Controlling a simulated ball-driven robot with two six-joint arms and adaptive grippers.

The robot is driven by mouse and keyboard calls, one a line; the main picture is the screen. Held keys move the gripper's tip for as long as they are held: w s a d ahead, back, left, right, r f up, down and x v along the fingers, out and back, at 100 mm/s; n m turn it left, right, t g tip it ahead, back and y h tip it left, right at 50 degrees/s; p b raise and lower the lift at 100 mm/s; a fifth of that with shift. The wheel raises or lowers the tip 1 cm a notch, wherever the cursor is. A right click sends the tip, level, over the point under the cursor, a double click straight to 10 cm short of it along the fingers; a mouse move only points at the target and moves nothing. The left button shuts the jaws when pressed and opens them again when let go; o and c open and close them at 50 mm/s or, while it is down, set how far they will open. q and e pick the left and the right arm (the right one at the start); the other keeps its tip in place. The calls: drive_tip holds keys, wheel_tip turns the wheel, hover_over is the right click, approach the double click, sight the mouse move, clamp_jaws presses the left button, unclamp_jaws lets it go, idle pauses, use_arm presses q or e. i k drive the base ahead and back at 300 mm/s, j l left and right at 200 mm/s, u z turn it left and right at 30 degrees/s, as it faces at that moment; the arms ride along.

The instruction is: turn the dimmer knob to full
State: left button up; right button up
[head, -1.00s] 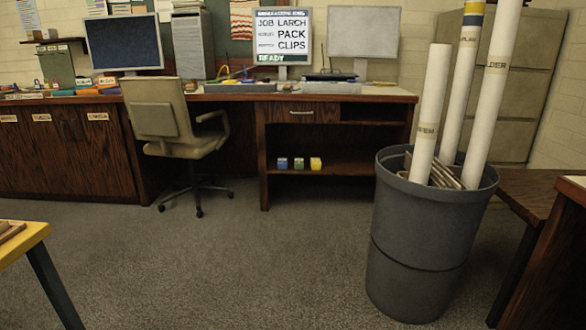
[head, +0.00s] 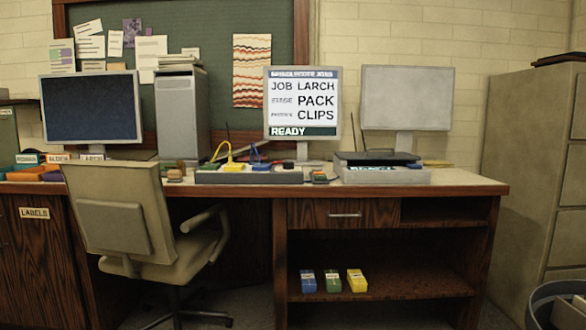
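I cannot make out a dimmer knob in the head view. A wooden desk (head: 440,184) stands ahead with several small devices on its top, too small to tell apart as knobs. A long grey strip unit (head: 248,177) with a yellow cable and small coloured pieces lies on the desk. A flat grey device with a dark top (head: 386,176) lies right of it. A lit screen (head: 302,104) reads JOB LARCH, PACK, CLIPS, READY. Neither of my grippers is in view.
A beige office chair (head: 118,228) stands before the desk's left part. Three small boxes, blue (head: 308,282), green (head: 332,282) and yellow (head: 357,281), sit on the lower shelf. A tall cabinet (head: 530,190) and part of a grey bin (head: 545,302) are at the right.

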sight(287, 164)
drive_tip(key=i+u, duration=0.2)
drive_tip(key=u, duration=0.25)
drive_tip(key=i+l+u, duration=0.3)
drive_tip(key=u, duration=0.15)
drive_tip(key=i+l+u, duration=0.25)
drive_tip(key=l+u, duration=0.25)
drive_tip(key=j, duration=0.1)
